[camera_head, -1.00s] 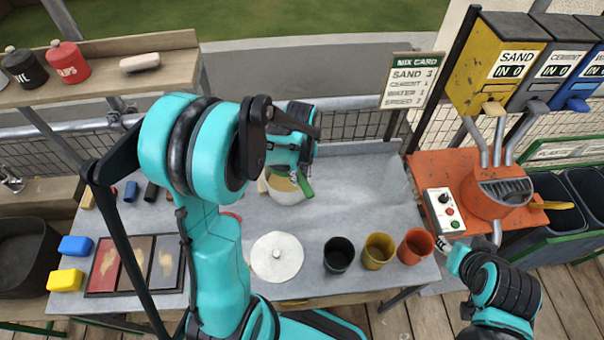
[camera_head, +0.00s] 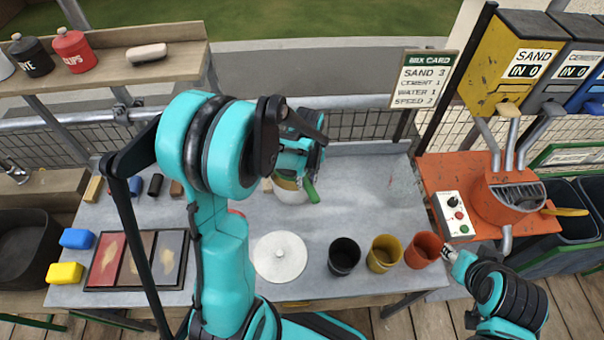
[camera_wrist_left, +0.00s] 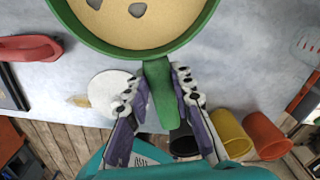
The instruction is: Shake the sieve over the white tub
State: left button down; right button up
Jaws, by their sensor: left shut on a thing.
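My left gripper (camera_head: 300,172) is shut on the green handle (camera_head: 312,190) of the sieve. In the left wrist view the two fingers (camera_wrist_left: 160,92) clasp the handle from both sides. The sieve (camera_wrist_left: 135,50) has a green rim and holds tan sand with a few grey lumps. The white tub (camera_head: 291,197) stands on the table, mostly hidden behind my gripper and the sieve in the head view. The sieve is at or above the tub; any gap cannot be told. My right gripper (camera_head: 450,253) is by the orange mixer, its fingers too small to read.
A white round lid (camera_head: 280,258) lies in front of the tub. Black (camera_head: 344,257), yellow (camera_head: 384,254) and orange (camera_head: 423,250) cups stand to the right. A colour sample tray (camera_head: 137,260) is at left. The table's back right is clear.

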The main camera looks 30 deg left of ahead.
pick_arm(q)
jog(key=shift+w+a, duration=0.15)
jog(key=shift+a, duration=0.05)
jog(key=shift+w+a, duration=0.4)
jog(key=shift+a, duration=0.1)
